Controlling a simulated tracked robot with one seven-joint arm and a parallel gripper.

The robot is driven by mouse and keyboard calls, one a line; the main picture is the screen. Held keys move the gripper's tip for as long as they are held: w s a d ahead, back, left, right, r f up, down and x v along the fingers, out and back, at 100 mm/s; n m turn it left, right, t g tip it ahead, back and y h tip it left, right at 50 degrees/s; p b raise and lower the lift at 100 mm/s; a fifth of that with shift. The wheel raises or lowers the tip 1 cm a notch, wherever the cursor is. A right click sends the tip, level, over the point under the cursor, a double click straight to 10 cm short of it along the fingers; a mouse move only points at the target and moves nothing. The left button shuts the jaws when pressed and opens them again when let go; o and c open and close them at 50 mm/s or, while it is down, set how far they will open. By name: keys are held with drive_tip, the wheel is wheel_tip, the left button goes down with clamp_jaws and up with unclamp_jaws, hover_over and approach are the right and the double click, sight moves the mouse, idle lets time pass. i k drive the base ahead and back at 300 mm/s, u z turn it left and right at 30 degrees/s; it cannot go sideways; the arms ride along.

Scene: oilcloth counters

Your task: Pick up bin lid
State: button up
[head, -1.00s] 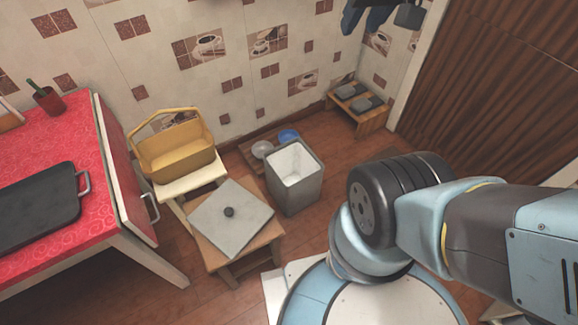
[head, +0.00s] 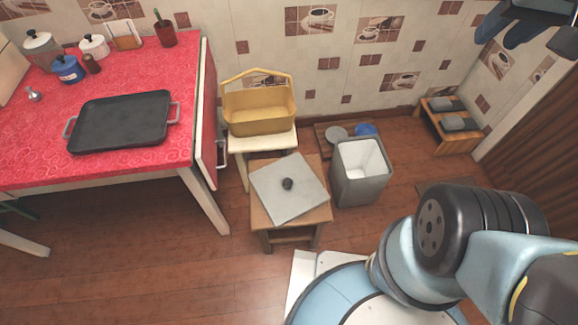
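The bin lid (head: 306,197) is a flat grey square with a dark round knob (head: 287,184) in its middle. It lies flat on a small wooden stool (head: 262,212), turned at an angle to the stool top. The open bin (head: 354,186), grey outside with a white inside, stands on the floor just right of the stool. My arm enters at the lower right of the head view, apart from the lid.
A yellow basket (head: 260,120) sits on a cream stool (head: 238,146) behind the lid. The red counter (head: 30,165) at left holds a black tray (head: 120,122) and several pots. A low shoe rack (head: 459,143) stands at the back right. Floor (head: 150,265) at the lower left is clear.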

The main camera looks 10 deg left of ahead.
sight(287, 189)
drive_tip(key=u, duration=1.7)
drive_tip(key=k, duration=0.85)
drive_tip(key=u, duration=0.15)
drive_tip(key=i, duration=0.5)
drive_tip(key=z, duration=0.1)
